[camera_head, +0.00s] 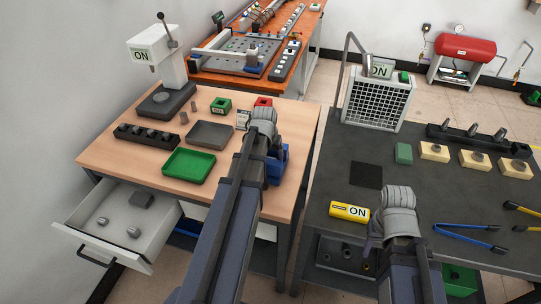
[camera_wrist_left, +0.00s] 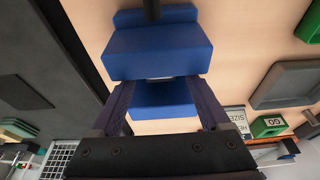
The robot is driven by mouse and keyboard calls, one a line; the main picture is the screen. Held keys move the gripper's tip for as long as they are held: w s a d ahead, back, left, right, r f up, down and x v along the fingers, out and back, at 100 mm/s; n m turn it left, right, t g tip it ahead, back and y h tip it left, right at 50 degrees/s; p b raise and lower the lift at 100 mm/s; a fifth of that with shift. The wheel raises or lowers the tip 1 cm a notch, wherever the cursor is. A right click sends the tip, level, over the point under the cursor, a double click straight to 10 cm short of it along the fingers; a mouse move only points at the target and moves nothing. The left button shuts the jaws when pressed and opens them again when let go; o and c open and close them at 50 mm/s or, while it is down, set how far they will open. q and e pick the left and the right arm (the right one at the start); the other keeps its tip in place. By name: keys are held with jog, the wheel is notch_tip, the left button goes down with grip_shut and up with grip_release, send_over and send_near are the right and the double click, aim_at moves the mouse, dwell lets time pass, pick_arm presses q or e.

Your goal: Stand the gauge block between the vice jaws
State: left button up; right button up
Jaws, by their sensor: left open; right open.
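The blue vice (camera_head: 277,165) stands at the right edge of the wooden table, partly hidden by my left arm. In the left wrist view its two blue jaw blocks (camera_wrist_left: 158,52) show with a gap between them. A thin pale strip (camera_wrist_left: 160,78) shows in that gap; I cannot tell whether it is the gauge block or part of the vice. My left gripper (camera_head: 262,125) is over the vice. In the left wrist view its open fingers (camera_wrist_left: 163,90) are spread either side of the gap. My right gripper (camera_head: 398,205) is over the dark table; its fingertips are hidden.
A green tray (camera_head: 188,164), grey tray (camera_head: 210,134), green box (camera_head: 220,105) and red box (camera_head: 263,102) share the wooden table. A drawer (camera_head: 120,222) stands open below. Blue-handled tongs (camera_head: 468,238) lie farther right.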

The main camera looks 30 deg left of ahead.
pick_arm(q)
jog(key=p+v, duration=0.9)
jog(key=v, duration=0.1)
jog(key=shift+r+p, duration=0.35)
jog(key=shift+r, duration=0.1)
jog(key=s+d+m+g, duration=0.1)
jog(key=s+d, duration=0.3)
jog(key=d, duration=0.6)
jog(key=s+d+m+g, duration=0.1)
jog(key=s+d+m, duration=0.2)
jog(key=d, duration=0.6)
jog(key=s+d+m+g, duration=0.1)
jog(key=s+d+m, duration=0.1)
jog(key=s+d, duration=0.4)
jog(key=d, duration=0.4)
jog(key=shift+s+d+f+m+g+y, duration=0.25)
jog(key=shift+d+f+m+g+y, duration=0.05)
jog(key=shift+d+f, duration=0.05)
